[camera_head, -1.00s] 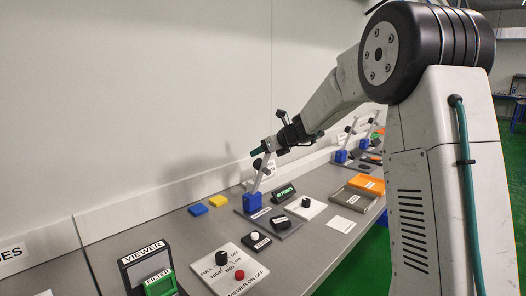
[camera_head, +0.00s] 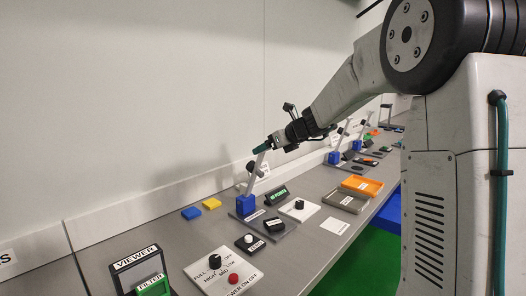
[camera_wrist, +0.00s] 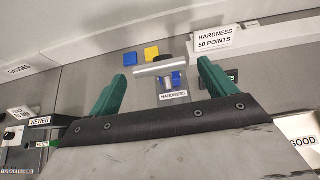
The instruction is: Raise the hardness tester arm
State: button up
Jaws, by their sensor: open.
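The hardness tester has a blue base (camera_head: 246,205) and a slim grey arm (camera_head: 256,172) that slants up from it, with a dark knob on its side. In the wrist view the tester's pale bar (camera_wrist: 158,68) and blue base (camera_wrist: 172,80) lie between my two green fingers, above a HARDNESS label. My gripper (camera_head: 262,148) is open at the upper end of the tester arm; its point also shows in the wrist view (camera_wrist: 163,76). I cannot tell whether a finger touches the arm.
Blue (camera_head: 191,213) and yellow (camera_head: 211,203) blocks lie left of the tester. A green display (camera_head: 276,195) and knob panels stand right of it. A viewer (camera_head: 140,268) is nearer. An orange tray (camera_head: 362,185) and similar testers stand farther along the bench against the wall.

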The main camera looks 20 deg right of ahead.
jog(key=shift+s+d+r, duration=0.15)
jog(key=shift+s+r, duration=0.05)
jog(key=shift+s, duration=0.15)
